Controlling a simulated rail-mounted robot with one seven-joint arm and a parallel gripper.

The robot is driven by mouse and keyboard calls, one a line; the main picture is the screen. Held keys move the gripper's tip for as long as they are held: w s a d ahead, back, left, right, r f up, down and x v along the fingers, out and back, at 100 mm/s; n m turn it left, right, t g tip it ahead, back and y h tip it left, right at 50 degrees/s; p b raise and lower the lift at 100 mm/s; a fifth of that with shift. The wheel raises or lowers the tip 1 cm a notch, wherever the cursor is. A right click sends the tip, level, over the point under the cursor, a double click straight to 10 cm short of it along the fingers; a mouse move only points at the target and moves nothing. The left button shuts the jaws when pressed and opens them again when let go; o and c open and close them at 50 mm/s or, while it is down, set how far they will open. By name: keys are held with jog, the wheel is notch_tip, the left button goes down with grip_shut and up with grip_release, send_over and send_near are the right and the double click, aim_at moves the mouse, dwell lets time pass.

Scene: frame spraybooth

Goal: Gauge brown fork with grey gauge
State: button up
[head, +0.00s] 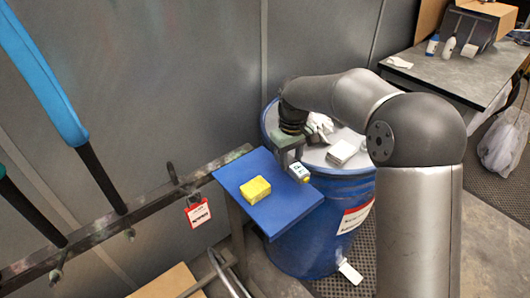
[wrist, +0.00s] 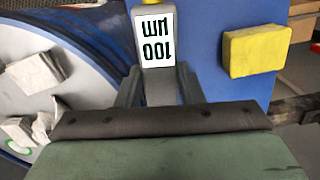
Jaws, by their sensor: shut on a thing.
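The grey gauge (head: 298,172) is a small block with a white label and a yellow end. In the wrist view the gauge (wrist: 156,38) shows its label, "100 µm", upside down. My gripper (head: 290,158) is shut on the gauge at the right edge of the blue shelf. In the wrist view my gripper's fingers (wrist: 160,88) stand on either side of its grey body. I cannot tell whether the gauge touches the shelf. I see no brown fork. A bright blue fork tube (head: 38,75) with a black lower part and a partly cut-off dark green one (head: 10,190) stand at the left.
A yellow sponge (head: 255,190) lies on the blue shelf (head: 285,212). A blue drum (head: 310,235) with white cloths on its lid stands behind and right of it. A dark rail (head: 105,228) with a red tag (head: 199,213) runs along the left wall. A cluttered workbench (head: 450,75) is at the back right.

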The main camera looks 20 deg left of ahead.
jog(key=a, duration=0.1)
jog(key=s+a+r, duration=0.1)
jog(key=a, duration=0.1)
jog(key=a+r, duration=0.1)
jog(key=shift+s+a, duration=0.2)
jog(key=shift+s, duration=0.15)
jog(key=shift+t+y, duration=0.3)
jog(key=shift+f+b, duration=1.65)
jog(key=shift+f, duration=0.95)
jog(key=o, duration=1.2)
jog(key=shift+o, duration=0.2)
jog(key=shift+r, duration=0.15)
